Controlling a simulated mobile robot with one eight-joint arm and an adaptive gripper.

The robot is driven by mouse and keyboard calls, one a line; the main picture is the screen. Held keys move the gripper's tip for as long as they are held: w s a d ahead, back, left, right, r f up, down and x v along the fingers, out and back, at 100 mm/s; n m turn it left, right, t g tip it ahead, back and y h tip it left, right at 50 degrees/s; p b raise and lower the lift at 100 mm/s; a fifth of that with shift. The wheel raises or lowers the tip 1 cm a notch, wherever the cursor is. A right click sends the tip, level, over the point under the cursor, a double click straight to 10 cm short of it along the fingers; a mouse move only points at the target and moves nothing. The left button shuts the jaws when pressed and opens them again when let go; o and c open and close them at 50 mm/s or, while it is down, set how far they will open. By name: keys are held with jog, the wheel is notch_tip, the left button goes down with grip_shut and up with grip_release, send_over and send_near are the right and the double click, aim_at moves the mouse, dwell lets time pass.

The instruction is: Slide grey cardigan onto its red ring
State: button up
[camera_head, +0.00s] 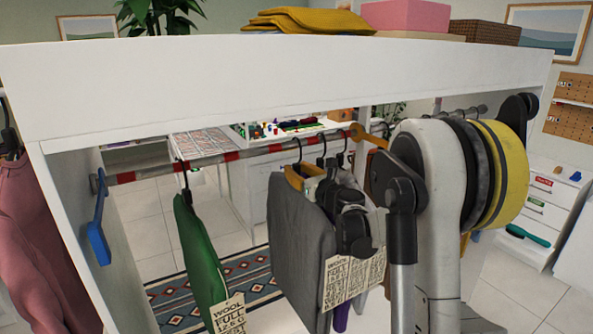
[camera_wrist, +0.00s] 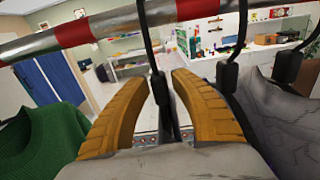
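The grey cardigan (camera_head: 300,225) hangs from the rail by a black hanger, right of the middle of the head view. In the wrist view, grey cloth (camera_wrist: 180,162) fills the bottom edge. My gripper (camera_wrist: 160,78) has its two orange-yellow fingers on either side of the black hanger stem (camera_wrist: 161,95), just under the rail. I cannot tell whether they pinch the stem. In the head view, its fingers (camera_head: 299,176) show at the cardigan's top. The rail carries several red rings or bands (camera_head: 230,157); it also crosses the wrist view's top, with a red band (camera_wrist: 75,32).
A green garment (camera_head: 202,250) hangs left along the rail, with bare rail between. More hangers (camera_wrist: 227,75) and a lighter grey garment (camera_wrist: 280,110) crowd close on the right. The wardrobe's left wall (camera_head: 85,220) bears a blue handle (camera_head: 98,235). A top board (camera_head: 270,75) runs above.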

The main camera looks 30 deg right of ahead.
grip_shut()
jog(key=a+b, duration=0.1)
jog(key=a, duration=1.8)
jog(key=shift+s+a, duration=0.3)
jog(key=shift+a, duration=0.1)
jog(key=shift+o, duration=2.1)
grip_release()
jog(key=shift+a, duration=0.1)
jog(key=s, duration=1.2)
jog(key=shift+d, duration=0.25)
